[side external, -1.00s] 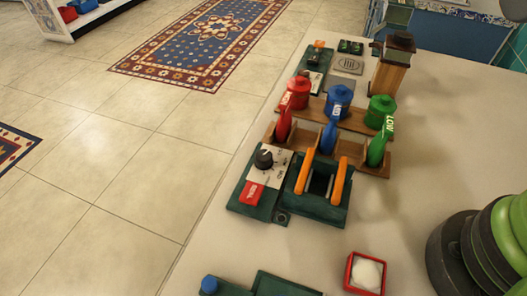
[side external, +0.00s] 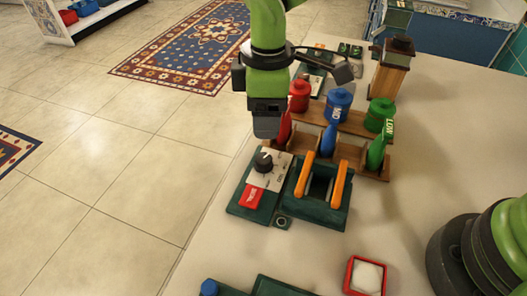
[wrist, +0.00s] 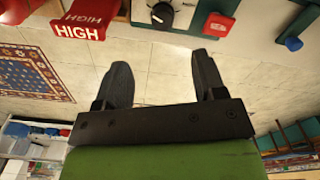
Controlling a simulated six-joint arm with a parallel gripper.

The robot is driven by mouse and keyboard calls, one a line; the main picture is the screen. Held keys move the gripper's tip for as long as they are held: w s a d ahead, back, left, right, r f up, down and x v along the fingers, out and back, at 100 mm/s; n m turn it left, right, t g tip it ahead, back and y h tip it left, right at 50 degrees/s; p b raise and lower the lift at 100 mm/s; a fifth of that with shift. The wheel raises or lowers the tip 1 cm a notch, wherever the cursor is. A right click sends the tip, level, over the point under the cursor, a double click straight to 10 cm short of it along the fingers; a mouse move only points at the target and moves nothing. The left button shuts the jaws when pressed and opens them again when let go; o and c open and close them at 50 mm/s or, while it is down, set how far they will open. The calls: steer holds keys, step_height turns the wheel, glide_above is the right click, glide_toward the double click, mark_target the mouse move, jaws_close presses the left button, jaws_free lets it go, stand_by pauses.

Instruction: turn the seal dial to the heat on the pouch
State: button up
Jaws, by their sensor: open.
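The black seal dial (side external: 263,161) stands on a white panel with marks around it, on a green base with a red label or button (side external: 252,196). It also shows at the top of the wrist view (wrist: 162,15); its exact setting is too small to read. My gripper (side external: 266,128) is above and just behind the dial, apart from it. In the wrist view its two fingers (wrist: 163,82) are spread and empty. A red piece lettered HIGH (wrist: 80,28) shows at upper left there. I cannot tell for sure which item is the pouch.
A green frame with two orange handles (side external: 322,190) stands right of the dial. Behind are a blue canister (side external: 339,104), a green canister (side external: 380,114) and a red canister (side external: 299,97) on wooden racks. A red tray (side external: 349,270) holds a white piece.

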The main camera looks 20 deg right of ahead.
mark_target(263, 158)
steer(key=shift+a+f+n, duration=0.15)
steer(key=shift+f, duration=0.35)
steer(key=shift+a+f+n, duration=0.15)
steer(key=shift+f, duration=0.3)
step_height(263, 158, down, 9)
steer(key=shift+f, duration=0.1)
steer(key=c, duration=0.9)
